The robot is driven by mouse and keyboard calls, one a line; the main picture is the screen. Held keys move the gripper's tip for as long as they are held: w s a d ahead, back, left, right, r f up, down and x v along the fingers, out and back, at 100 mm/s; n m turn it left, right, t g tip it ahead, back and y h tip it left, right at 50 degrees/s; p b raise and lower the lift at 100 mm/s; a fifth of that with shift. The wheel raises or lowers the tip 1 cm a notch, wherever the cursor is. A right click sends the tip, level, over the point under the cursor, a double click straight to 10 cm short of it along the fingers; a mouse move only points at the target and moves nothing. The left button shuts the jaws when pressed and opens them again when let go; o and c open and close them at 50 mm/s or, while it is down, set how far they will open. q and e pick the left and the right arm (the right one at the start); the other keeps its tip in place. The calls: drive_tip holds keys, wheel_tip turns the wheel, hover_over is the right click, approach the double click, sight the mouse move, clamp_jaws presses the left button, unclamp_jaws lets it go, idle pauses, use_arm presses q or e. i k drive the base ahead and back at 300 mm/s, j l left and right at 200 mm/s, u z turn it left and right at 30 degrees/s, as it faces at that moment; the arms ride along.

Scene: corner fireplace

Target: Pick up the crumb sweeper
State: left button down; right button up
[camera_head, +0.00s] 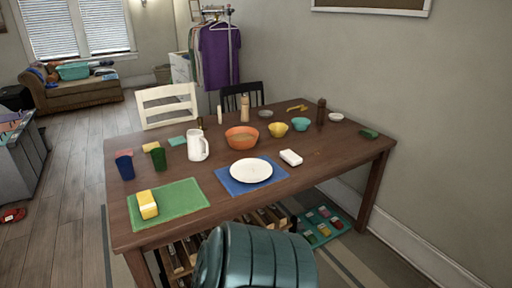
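No object is clearly recognisable as the crumb sweeper. A small white block-like object (290,157) lies on the wooden table (310,185), just right of the blue mat, with a few orange-brown specks to its right. A small dark green object (369,134) lies near the table's right end. A yellow block with a pale side (147,204) sits on the green mat (180,199) at the front left. I cannot tell which of these, if any, is the sweeper. Neither of my grippers is in view.
A white plate (251,170), white pitcher (198,145), orange bowl (242,138) and cups crowd the table. A rounded teal ribbed thing (255,262) stands before the front edge. A wall closes off the right; open floor (55,180) lies left.

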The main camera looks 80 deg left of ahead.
sight(293, 159)
drive_tip(key=u, duration=2.45)
